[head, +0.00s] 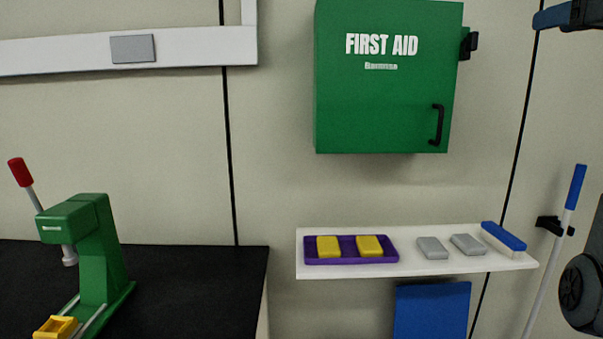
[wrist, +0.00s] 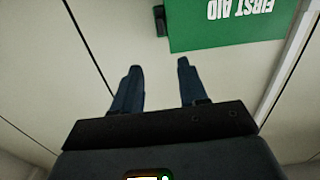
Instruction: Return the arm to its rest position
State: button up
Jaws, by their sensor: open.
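My gripper (wrist: 159,66) shows in the wrist view with its two blue fingers apart and nothing between them. Past the fingers are the pale wall and the green first aid cabinet (wrist: 225,25), upside down in that view. In the head view, part of my gripper (head: 550,17) shows at the top right corner, right of the cabinet (head: 385,85) and apart from it in the picture. One blue finger and a dark body part are visible there. A dark rounded part of my arm (head: 582,290) shows at the right edge. The rest of the arm is out of frame.
A white shelf (head: 350,272) below the cabinet holds a purple tray (head: 348,240) with two yellow blocks, two grey blocks (head: 432,248) and a blue-topped brush (head: 503,237). A blue-handled pole (head: 575,188) stands at right. A green press (head: 90,240) is on the black bench (head: 185,290).

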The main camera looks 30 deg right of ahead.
jog(key=w+a+f+y, duration=0.1)
jog(key=w+a+f, duration=0.15)
jog(key=f, duration=0.45)
jog(key=w+a+f, duration=0.2)
jog(key=w+f, duration=0.2)
jog(key=f, duration=0.3)
jog(key=w+a+f+y, duration=0.1)
jog(key=w+a+f, duration=0.15)
jog(key=f, duration=0.55)
jog(key=s+a+f+y, duration=0.1)
jog(key=a+f, duration=0.5)
jog(key=f, duration=0.3)
jog(key=a+f+y, duration=0.1)
jog(key=a+f, duration=0.5)
jog(key=f, duration=0.3)
jog(key=s+a+f+n+y, duration=0.2)
jog(key=s+a+f, duration=0.8)
jog(key=s+a, duration=0.25)
jog(key=s+a+n+y, duration=0.1)
jog(key=s+a, duration=0.3)
jog(key=s, duration=0.4)
jog(key=s+a+n+y, duration=0.2)
jog(key=s+a+n, duration=0.1)
jog(key=s, duration=0.6)
jog(key=shift+s+a+f+g, duration=0.3)
jog(key=shift+a, duration=0.25)
